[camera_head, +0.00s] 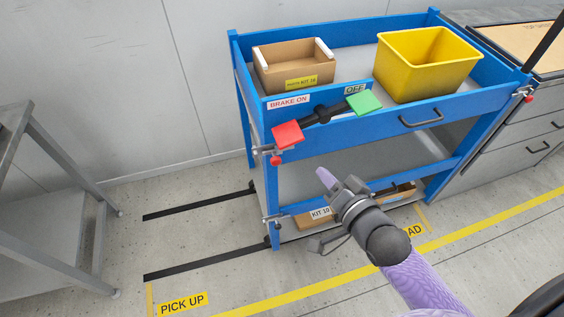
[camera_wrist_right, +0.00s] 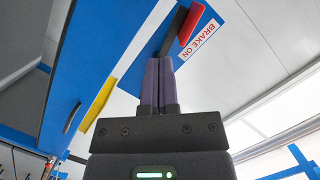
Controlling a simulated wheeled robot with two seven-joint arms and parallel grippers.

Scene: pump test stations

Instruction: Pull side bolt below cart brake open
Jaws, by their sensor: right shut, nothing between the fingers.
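The blue cart (camera_head: 360,122) stands against the wall. Its brake bar has a red end (camera_head: 287,135) beside the "BRAKE ON" label and a green end (camera_head: 364,102) by "OFF". A side bolt with a red knob (camera_head: 276,160) sits on the cart's left front corner post, just below the red end. My right gripper (camera_head: 323,175) is shut and empty, in front of the cart's lower opening, right of and apart from this bolt. In the right wrist view its purple fingers (camera_wrist_right: 158,65) are together, with the red brake end (camera_wrist_right: 191,25) beyond; I cannot make out the bolt there. My left gripper is not in view.
Another side fitting (camera_head: 271,218) is lower on the same post, and a red-knobbed one (camera_head: 525,93) is at the right corner. A cardboard box (camera_head: 294,66) and yellow bin (camera_head: 427,62) stand on top. Floor left of the cart is clear up to a grey metal stand (camera_head: 60,215).

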